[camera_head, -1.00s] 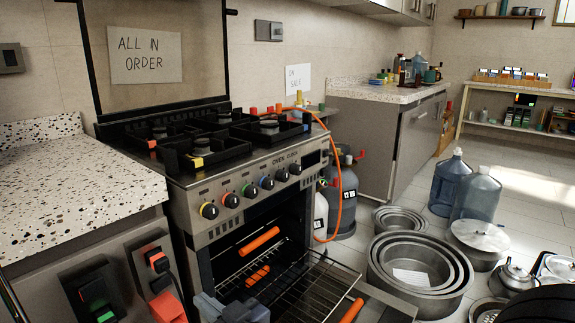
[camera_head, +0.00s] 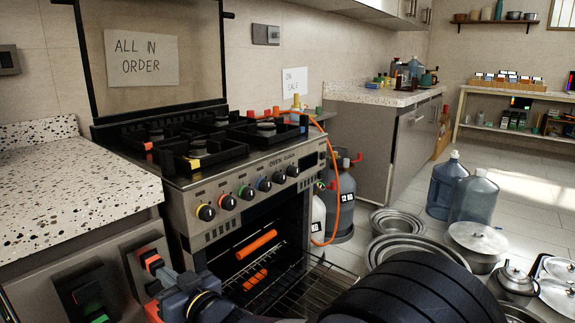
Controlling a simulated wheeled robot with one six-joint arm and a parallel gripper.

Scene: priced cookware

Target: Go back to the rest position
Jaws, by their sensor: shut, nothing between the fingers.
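My gripper (camera_head: 172,285) is low in the picture, in front of the oven's lower left side and close to the switch panel on the counter front. It looks shut and holds nothing that I can see. My black arm links fill the bottom middle and hide part of the oven opening. The oven (camera_head: 205,235) stands open, with a wire rack (camera_head: 300,285) and orange bars (camera_head: 256,244) inside it. I cannot tell whether my gripper touches anything.
A speckled counter (camera_head: 75,190) stands left, with switches (camera_head: 93,297) on its front. An orange hose (camera_head: 340,195) and gas cylinders (camera_head: 341,205) are right of the oven. Metal pans (camera_head: 397,222), water jugs (camera_head: 474,200) and a kettle (camera_head: 516,280) crowd the floor. Free floor shows at far right.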

